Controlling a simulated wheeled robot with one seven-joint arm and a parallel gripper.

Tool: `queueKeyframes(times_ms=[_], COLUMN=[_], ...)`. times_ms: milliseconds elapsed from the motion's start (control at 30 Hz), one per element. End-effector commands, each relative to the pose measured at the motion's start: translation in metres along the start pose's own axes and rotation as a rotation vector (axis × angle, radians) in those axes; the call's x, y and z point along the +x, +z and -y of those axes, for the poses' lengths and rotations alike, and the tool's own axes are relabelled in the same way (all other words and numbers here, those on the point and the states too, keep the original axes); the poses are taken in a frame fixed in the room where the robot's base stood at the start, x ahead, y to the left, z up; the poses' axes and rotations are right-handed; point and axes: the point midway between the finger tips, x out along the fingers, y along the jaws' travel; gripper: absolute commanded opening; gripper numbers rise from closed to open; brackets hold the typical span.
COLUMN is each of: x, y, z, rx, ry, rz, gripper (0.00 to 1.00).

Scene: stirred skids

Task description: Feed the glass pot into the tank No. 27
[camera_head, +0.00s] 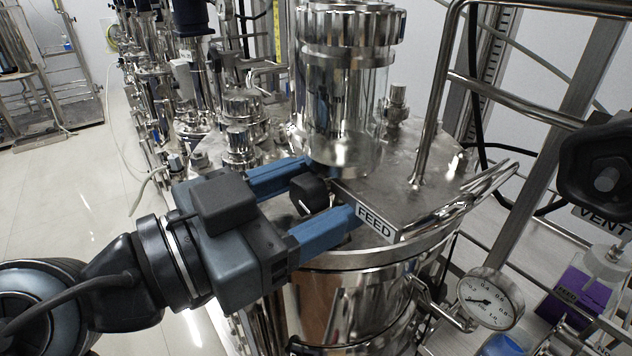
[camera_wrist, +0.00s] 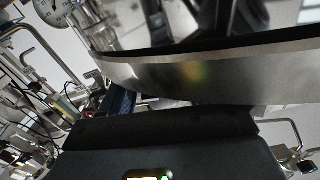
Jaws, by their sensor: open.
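A shiny steel tank (camera_head: 345,300) stands in the middle, with a flat lid plate (camera_head: 385,190) labelled FEED. No number 27 can be read on it. My gripper (camera_head: 331,190) reaches in from the left with its two blue fingers apart, at the lid plate. A black knob (camera_head: 308,190) lies between the fingers, not visibly clamped. In the wrist view a steel band (camera_wrist: 190,78) fills the middle and a blue finger (camera_wrist: 120,103) shows partly.
A tall steel cylinder (camera_head: 348,90) rises from the tank top, close behind my fingers. A bent steel rail (camera_head: 430,110) and a pressure gauge (camera_head: 490,298) stand to the right. A black knob (camera_head: 603,170) hangs near a VENT label. Open floor (camera_head: 60,220) lies left.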

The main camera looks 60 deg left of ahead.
Motion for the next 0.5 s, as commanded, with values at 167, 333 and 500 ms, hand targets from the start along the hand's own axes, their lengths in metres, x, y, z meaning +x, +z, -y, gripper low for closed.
queueKeyframes(times_ms=[167, 333, 500], x=[0.002, 0.0019, 0.0018], y=[0.0005, 0.0004, 0.0003], z=[-0.0002, -0.0002, -0.0002], rx=[0.0, 0.0, 0.0], ry=[0.0, 0.0, 0.001], rz=[0.001, 0.001, 0.001], gripper=[0.62, 0.55, 0.39])
